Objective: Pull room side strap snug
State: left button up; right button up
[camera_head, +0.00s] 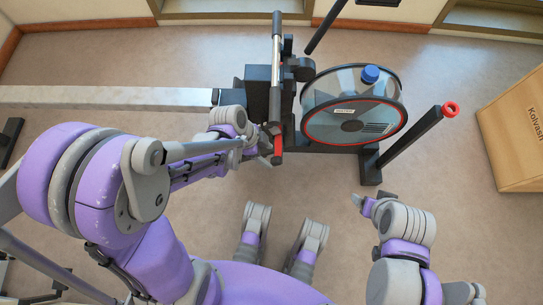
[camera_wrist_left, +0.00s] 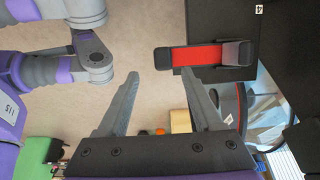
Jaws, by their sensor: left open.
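The red strap (camera_head: 277,145) is at the near end of the black footplate assembly of a rowing machine. In the left wrist view the strap (camera_wrist_left: 201,55) is a flat red band between a black end piece (camera_wrist_left: 163,57) and a larger black block (camera_wrist_left: 236,53). My left gripper (camera_head: 252,147) is close to the strap, on its left in the head view. In the left wrist view my left gripper (camera_wrist_left: 159,74) is open and empty, its right fingertip near the strap. My right gripper (camera_head: 358,200) is away from the machine, over the floor; its finger opening is unclear.
The round water tank (camera_head: 325,118) with a blue cap (camera_head: 370,74) stands right of the footplate. A black post with a red end (camera_head: 450,108) rises beside it. A pale rail (camera_head: 105,97) runs left. A carton (camera_head: 515,135) stands far right. Floor between is clear.

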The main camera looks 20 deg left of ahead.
pick_arm(q)
jog(key=p+v, duration=0.1)
jog(key=v, duration=0.4)
jog(key=shift+r, duration=0.15)
pick_arm(e)
notch_tip(320, 180, up, 2)
jog(key=shift+s+r, duration=0.15)
jog(key=shift+r, duration=0.1)
